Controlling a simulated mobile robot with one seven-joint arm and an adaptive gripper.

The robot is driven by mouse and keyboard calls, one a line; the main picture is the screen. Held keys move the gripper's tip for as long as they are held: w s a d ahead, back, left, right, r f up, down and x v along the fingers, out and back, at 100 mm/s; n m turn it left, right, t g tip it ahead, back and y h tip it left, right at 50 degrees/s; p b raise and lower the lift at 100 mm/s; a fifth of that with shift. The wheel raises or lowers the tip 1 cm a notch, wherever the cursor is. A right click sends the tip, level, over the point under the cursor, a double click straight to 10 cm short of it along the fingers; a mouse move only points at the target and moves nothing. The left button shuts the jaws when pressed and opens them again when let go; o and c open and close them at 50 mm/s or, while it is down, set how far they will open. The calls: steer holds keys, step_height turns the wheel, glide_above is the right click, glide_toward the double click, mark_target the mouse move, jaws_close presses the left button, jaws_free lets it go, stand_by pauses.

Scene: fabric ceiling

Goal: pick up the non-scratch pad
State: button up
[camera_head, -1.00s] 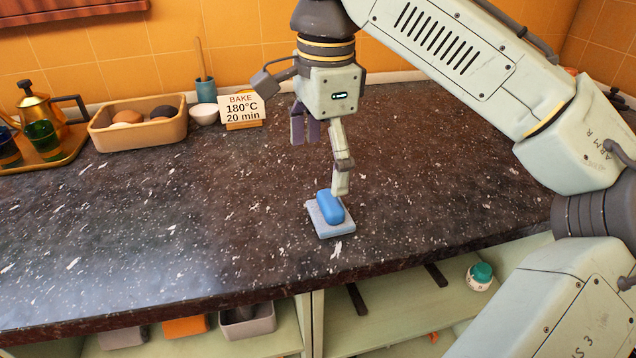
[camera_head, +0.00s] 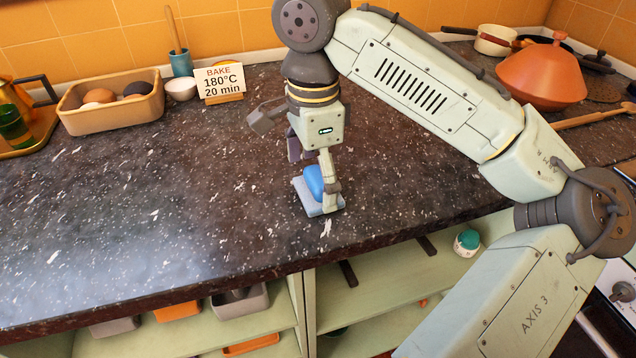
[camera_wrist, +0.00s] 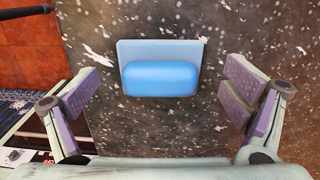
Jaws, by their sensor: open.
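The non-scratch pad (camera_head: 313,181) has a rounded blue top on a flat pale-blue base and lies on the dark speckled counter near its front edge. In the wrist view the pad (camera_wrist: 160,78) lies between the lines of the two fingers, a little above the picture's middle, with clear gaps on both sides. My gripper (camera_head: 314,170) is open and empty, pointing down just over the pad. One finger partly covers the pad's right side in the head view. Both purple-padded fingers of my gripper (camera_wrist: 160,100) show in the wrist view. I cannot tell their exact height over the counter.
An orange tagine (camera_head: 542,75) stands at the right. Open shelves lie below the counter's front edge. Counter left of the pad is clear.

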steer(key=shift+f, duration=0.6)
steer(key=shift+c, duration=0.5)
steer(key=c, duration=1.2)
steer(key=shift+r, duration=0.1)
steer(key=shift+c, duration=0.2)
steer(key=shift+r, duration=0.5)
steer(key=shift+c, duration=0.2)
step_height(320, 180, up, 2)
steer(key=shift+r+b, duration=0.1)
steer(key=shift+b, duration=0.25)
steer(key=s+b, duration=0.1)
steer(key=s, duration=0.4)
steer(key=s+d+r+b, duration=0.1)
steer(key=s, duration=0.4)
steer(key=s+b, duration=0.1)
steer(key=s, duration=0.4)
steer(key=shift+s+d+r, duration=0.15)
steer(key=shift+d+r, duration=0.1)
steer(key=shift+d, duration=0.05)
steer(key=c, duration=0.5)
steer(key=shift+s, duration=0.35)
steer(key=shift+c, duration=0.2)
